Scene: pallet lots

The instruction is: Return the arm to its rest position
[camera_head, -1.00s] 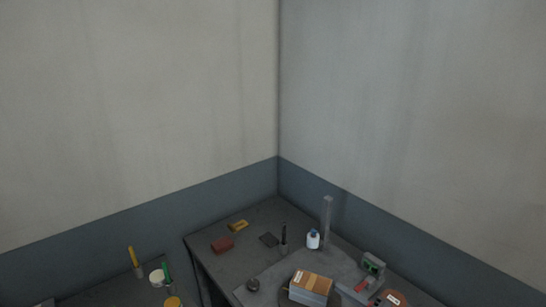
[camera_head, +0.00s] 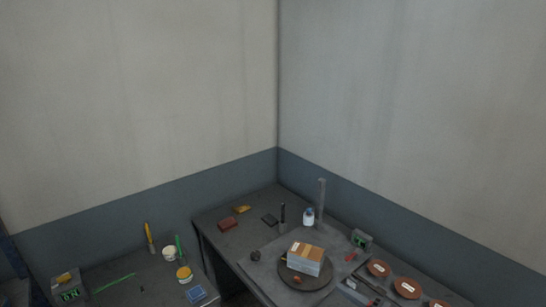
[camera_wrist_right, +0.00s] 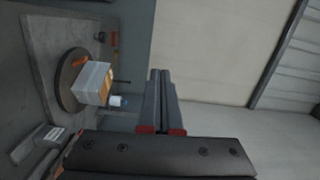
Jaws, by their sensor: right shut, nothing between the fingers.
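My right gripper (camera_wrist_right: 160,73) shows in the right wrist view, its two dark fingers together with nothing between them. It points toward the pale wall, clear of the bench and of everything on it. In that view the round dark turntable (camera_wrist_right: 64,82) and the grey box with an orange-brown top (camera_wrist_right: 92,83) lie to the left of the fingers, apart from them. In the head view neither gripper shows. My left gripper is in no view.
In the head view the box (camera_head: 305,263) stands on the turntable (camera_head: 297,285) on the corner bench. Beside it are a white bottle (camera_head: 308,218), a grey post (camera_head: 322,200) and several reddish discs (camera_head: 407,287). A second bench at left holds jars (camera_head: 184,273) and a blue block (camera_head: 196,293).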

